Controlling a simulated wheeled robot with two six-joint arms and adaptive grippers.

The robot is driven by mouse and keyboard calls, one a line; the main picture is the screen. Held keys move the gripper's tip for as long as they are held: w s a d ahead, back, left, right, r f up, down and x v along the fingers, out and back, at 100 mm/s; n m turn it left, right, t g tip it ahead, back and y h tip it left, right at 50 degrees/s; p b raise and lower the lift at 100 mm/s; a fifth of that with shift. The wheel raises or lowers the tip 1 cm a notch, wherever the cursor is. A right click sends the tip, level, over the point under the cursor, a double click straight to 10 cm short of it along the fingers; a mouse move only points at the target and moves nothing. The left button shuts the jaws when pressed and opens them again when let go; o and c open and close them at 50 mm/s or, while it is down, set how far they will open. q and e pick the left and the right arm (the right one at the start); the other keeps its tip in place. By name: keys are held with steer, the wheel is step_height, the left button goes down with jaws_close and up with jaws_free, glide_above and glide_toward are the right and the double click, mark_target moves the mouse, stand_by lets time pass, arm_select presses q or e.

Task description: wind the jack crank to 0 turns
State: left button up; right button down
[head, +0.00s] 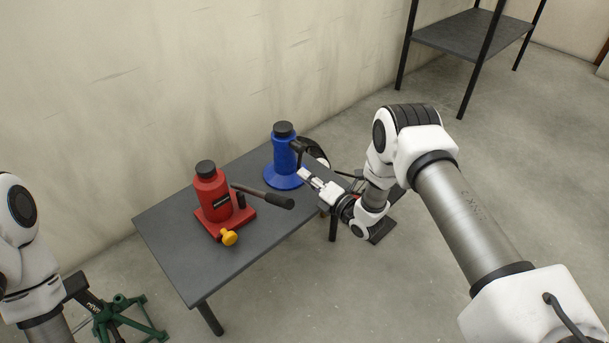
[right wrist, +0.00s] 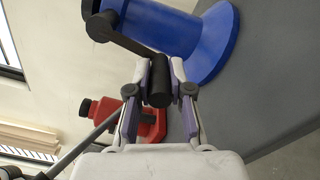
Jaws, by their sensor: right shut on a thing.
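The blue jack (head: 283,160) stands upright near the far right corner of the dark table (head: 178,262). Its black crank (head: 298,147) sticks out on the right side near the top. In the right wrist view the crank arm (right wrist: 125,40) runs from the blue jack (right wrist: 208,42) to a black grip (right wrist: 158,88). My right gripper (head: 307,175) is shut on that grip, with one finger on each side, as the right wrist view (right wrist: 159,85) shows.
A red bottle jack (head: 211,190) with a dark-ended handle and yellow knob (head: 229,238) stands left of the blue jack. A green stand (head: 122,312) is on the floor at lower left. A wall is behind the table. A black shelf (head: 470,35) stands at the back right.

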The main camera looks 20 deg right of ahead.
steer(key=shift+w+d+n, duration=0.1)
steer(key=shift+d+n, duration=0.1)
steer(key=shift+n, duration=0.2)
steer(key=c, duration=1.1)
jaws_free()
steer(key=shift+o, duration=0.2)
steer(key=v, duration=1.2)
